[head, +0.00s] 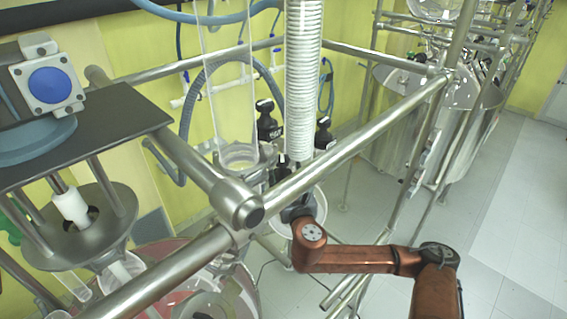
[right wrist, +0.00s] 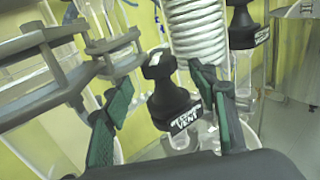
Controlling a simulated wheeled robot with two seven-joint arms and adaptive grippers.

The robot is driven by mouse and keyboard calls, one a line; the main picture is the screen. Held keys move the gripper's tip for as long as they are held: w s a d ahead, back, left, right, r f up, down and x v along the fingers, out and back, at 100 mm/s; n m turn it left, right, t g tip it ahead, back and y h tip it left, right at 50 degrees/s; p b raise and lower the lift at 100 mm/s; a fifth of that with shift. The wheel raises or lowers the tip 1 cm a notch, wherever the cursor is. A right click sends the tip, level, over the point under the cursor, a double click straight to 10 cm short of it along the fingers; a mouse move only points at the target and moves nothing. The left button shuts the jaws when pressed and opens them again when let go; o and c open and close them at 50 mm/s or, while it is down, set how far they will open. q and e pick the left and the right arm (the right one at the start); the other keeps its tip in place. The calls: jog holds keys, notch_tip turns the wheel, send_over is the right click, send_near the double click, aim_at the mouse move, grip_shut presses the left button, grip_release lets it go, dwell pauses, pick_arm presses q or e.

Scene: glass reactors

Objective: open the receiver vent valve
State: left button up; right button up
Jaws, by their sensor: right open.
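A black valve knob (right wrist: 174,92) with a white label reading "VENT" on its base stands in the middle of the right wrist view; the label's upper line is unclear. My right gripper (right wrist: 161,90) is open, with one green-padded finger on each side of the knob in the picture. I cannot tell whether the fingers touch it. In the head view my right gripper (head: 296,208) is low beside the white corrugated hose, partly hidden by its own wrist. Two black knobs show there, one left (head: 268,122) and one right (head: 323,134) of the hose. My left gripper is out of view.
A steel rail (head: 345,152) crosses close above my right arm. The white corrugated hose (head: 303,80) hangs near the gripper. A second labelled black knob (right wrist: 243,28) stands at upper right in the wrist view. Clear floor (head: 490,230) lies right.

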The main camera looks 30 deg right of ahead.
aim_at(286, 166)
jog(key=shift+p+x, duration=0.4)
jog(key=shift+x, duration=1.4)
jog(key=shift+c, duration=0.7)
jog(key=c, duration=1)
jog(key=shift+y, duration=0.3)
jog(key=n+y+b, duration=0.1)
jog(key=y, duration=0.1)
jog(key=n+y+b, duration=0.1)
jog(key=shift+s+d+f+n+t+y, duration=0.1)
jog(key=shift+d+f+n+t+y, duration=0.1)
jog(key=shift+d+n+t+y, duration=0.15)
jog(key=n+g+y+b, duration=0.1)
jog(key=n+y+b, duration=0.1)
jog(key=y+b, duration=0.1)
jog(key=n+g+y+b, duration=0.1)
jog(key=n+y+b, duration=0.1)
jog(key=y+b, duration=0.1)
jog(key=n+g+y+b, duration=0.1)
jog(key=n+y+b, duration=0.1)
jog(key=y, duration=0.1)
jog(key=shift+w+d+n+y+b, duration=0.2)
jog(key=shift+d+n+y+b, duration=0.05)
jog(key=shift+d+y+b, duration=0.15)
jog(key=shift+r+n+g+y+b, duration=0.25)
jog(key=shift+n+g+y+b, duration=0.5)
jog(key=shift+n+y+b, duration=0.25)
